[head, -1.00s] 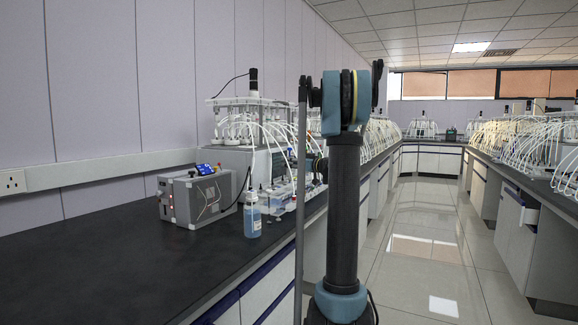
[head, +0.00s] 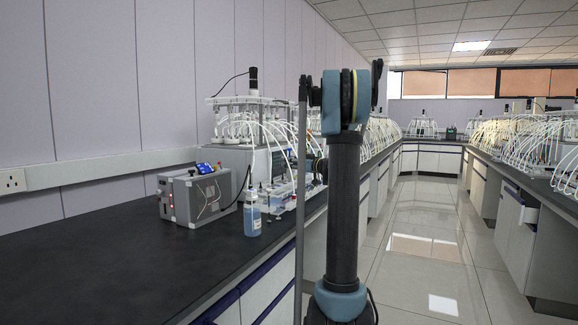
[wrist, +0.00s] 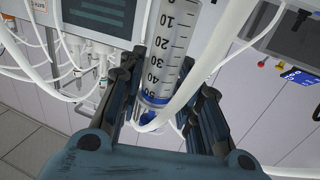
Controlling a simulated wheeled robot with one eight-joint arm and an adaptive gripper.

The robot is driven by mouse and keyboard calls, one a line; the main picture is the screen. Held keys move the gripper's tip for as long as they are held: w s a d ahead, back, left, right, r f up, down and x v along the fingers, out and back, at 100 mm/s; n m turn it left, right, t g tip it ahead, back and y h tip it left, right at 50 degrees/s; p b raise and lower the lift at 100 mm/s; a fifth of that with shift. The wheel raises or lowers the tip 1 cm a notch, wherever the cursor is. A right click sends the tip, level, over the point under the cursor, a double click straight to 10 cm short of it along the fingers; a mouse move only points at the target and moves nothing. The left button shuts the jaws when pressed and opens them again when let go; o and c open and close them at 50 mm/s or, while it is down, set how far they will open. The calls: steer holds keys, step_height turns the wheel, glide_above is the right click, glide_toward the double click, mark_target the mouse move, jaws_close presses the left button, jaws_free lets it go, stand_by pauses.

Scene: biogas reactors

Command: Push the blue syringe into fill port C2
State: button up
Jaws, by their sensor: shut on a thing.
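In the wrist view a clear syringe (wrist: 173,45) with black graduation marks stands between the fingers of my gripper (wrist: 165,112). Its lower end shows blue, and the gripper is shut on it. The syringe's upper end runs out of the top of the picture. A thick white tube crosses in front of its right side. In the head view my arm blocks much of the bench behind it, and I cannot make out the held syringe there. Fill port C2 cannot be told apart from the other fittings in either view.
White tubes (wrist: 238,45) and white fittings (wrist: 97,58) crowd the space around my gripper. In the head view, a blue-liquid bottle (head: 252,217) and a grey instrument box (head: 197,197) stand on the dark bench (head: 110,265). The bench's near left is clear.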

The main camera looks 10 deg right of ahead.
steer(key=shift+f, duration=0.25)
stand_by(0.4)
steer(key=o, duration=1.1)
steer(key=shift+c, duration=0.2)
